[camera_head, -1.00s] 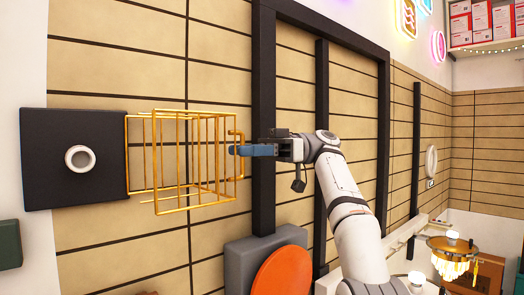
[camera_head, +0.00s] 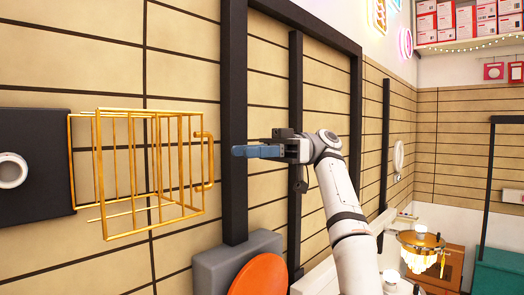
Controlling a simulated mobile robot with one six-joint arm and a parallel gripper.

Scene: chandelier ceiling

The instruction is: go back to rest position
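My gripper (camera_head: 258,151) is at the end of my white arm, pointing left in front of the tiled wall and a black upright. Its blue-grey fingers look close together from the side, and the gap between them does not show. I see nothing held in it. The gold wire cage (camera_head: 150,172) is to its left, with its handle (camera_head: 206,160) a short way from the fingertips. The gripper and handle appear apart in the picture.
A black wall panel (camera_head: 45,140) with a white ring stands left of the cage. A grey block (camera_head: 222,262) with an orange disc (camera_head: 260,277) is below my gripper. A small chandelier (camera_head: 421,246) hangs at lower right. Boxes fill a shelf (camera_head: 470,45) at upper right.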

